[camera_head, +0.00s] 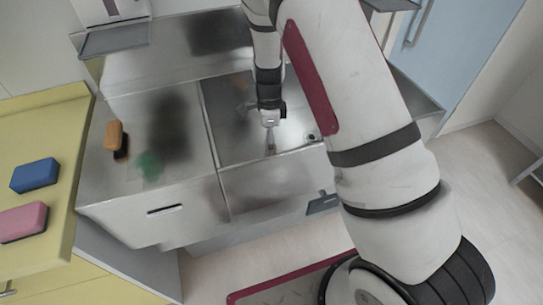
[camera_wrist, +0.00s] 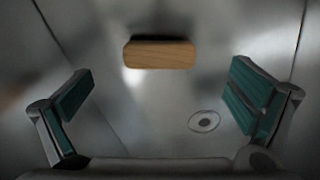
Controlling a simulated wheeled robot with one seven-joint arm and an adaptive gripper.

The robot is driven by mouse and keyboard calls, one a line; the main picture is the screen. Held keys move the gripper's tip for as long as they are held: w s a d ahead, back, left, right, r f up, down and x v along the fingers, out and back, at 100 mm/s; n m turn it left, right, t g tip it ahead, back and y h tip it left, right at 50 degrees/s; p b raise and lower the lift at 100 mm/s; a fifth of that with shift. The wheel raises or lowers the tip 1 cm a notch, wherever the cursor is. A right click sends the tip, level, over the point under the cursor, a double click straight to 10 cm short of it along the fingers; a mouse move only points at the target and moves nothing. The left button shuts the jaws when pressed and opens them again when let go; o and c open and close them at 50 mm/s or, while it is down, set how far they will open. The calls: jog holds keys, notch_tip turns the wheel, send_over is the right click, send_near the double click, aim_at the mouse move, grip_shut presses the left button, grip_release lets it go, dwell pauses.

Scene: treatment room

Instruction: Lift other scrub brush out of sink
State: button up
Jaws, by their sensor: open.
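A scrub brush with a light wooden back (camera_wrist: 158,54) lies in the steel sink (camera_wrist: 115,120), wooden face up, in the upper middle of the wrist view. In the head view my gripper (camera_head: 270,118) is down inside the sink basin (camera_head: 225,105), and the brush is hard to make out there. Another scrub brush (camera_head: 113,135), orange wood with dark bristles, stands on the steel counter left of the basin.
The basin walls stand close around my gripper. A round drain (camera_wrist: 204,121) is in the sink floor. A blue block (camera_head: 35,175) and a pink block (camera_head: 24,221) lie on the yellow counter (camera_head: 60,115) at left. The steel counter (camera_head: 180,150) is mostly clear.

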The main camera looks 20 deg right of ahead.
jog(key=shift+f, duration=3.2)
jog(key=c, duration=1.2)
